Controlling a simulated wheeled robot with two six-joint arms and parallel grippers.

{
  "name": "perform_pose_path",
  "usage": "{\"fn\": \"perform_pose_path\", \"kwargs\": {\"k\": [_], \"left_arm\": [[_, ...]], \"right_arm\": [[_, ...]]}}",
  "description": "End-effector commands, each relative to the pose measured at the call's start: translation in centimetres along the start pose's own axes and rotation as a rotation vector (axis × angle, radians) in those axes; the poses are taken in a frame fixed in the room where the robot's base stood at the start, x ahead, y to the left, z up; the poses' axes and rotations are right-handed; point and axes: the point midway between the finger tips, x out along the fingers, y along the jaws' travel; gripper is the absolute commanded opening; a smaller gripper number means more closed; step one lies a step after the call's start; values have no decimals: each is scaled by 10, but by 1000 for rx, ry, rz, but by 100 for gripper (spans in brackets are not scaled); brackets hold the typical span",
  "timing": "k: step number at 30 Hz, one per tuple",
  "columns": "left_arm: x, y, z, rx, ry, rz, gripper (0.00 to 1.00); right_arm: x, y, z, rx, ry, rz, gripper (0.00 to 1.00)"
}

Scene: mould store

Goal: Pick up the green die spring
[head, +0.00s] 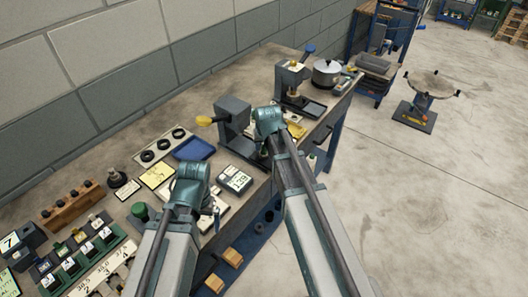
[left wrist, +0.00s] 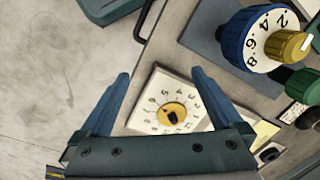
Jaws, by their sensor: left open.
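No coil that I can clearly make out as the green die spring shows. A short green round item (head: 141,212) stands on the bench left of my left arm; its form is too small to tell. In the left wrist view, a green round part (left wrist: 300,84) is partly cut off at the right edge. My left gripper (head: 210,213) is over the bench's front edge. Its blue fingers (left wrist: 160,73) are spread and empty, above a white dial plate (left wrist: 150,107). My right wrist is over the bench's middle; its fingers are hidden.
A blue numbered knob (left wrist: 247,40) is beside the dial plate. A blue tray (head: 194,149), grey presses (head: 232,113) and a pot (head: 326,72) stand farther along the bench. Numbered blocks (head: 70,265) crowd the near left.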

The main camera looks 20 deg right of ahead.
Motion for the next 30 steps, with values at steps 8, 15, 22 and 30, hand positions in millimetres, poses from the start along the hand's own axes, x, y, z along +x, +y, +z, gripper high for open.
{"fn": "perform_pose_path", "kwargs": {"k": [8, 15, 22, 30], "left_arm": [[0, 0, 0, 0, 0, 0, 100], [0, 0, 0, 0, 0, 0, 100], [-5, 0, 0, 0, 0, 0, 100], [-31, -3, 2, 0, 0, 0, 100]], "right_arm": [[0, 0, 0, 0, 0, 0, 0], [0, 0, 0, 0, 0, 0, 0], [-4, 0, -2, 0, 0, 0, 0], [-29, 0, -12, 0, 0, 0, 0]]}}
